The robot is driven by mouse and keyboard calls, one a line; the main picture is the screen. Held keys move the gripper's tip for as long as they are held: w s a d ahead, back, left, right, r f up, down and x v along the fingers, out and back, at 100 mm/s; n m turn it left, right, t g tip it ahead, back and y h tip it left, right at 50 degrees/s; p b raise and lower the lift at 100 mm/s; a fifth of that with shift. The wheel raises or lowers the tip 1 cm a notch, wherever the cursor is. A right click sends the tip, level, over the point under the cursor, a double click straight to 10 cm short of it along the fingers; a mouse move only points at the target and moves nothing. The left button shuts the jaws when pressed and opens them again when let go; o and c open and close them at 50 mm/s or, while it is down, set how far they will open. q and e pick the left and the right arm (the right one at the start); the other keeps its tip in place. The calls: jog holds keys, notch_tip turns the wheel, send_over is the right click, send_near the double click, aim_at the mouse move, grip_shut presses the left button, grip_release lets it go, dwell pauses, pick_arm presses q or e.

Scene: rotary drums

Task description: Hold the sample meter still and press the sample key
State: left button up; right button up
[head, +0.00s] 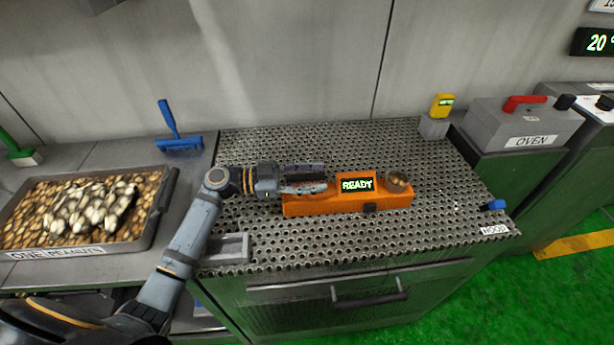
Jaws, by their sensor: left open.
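The orange sample meter (330,206) lies on the perforated metal top. Its screen (356,184) reads READY in green. A small dark block on its front side (370,208) may be the sample key. A round cup with brown contents (397,181) sits at its right end. My left gripper (305,178) is open at the meter's left end, its fingers pointing right. The near finger overlaps the meter's left part in the picture; I cannot tell whether it touches. My right gripper is out of view.
A tray of peanuts (160,215) stands at the left, with a blue scraper (178,139) behind it. A grey bracket (232,249) lies near the top's left edge. A yellow device (441,105) stands at the back right, near the grey oven box (520,127).

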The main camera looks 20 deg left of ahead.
pick_arm(q)
jog(key=shift+c, duration=0.2)
grip_shut()
jog(key=shift+f+b, duration=0.2)
jog(key=shift+b, duration=0.1)
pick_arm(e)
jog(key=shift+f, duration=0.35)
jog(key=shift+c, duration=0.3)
pick_arm(q)
jog(key=shift+f, duration=0.1)
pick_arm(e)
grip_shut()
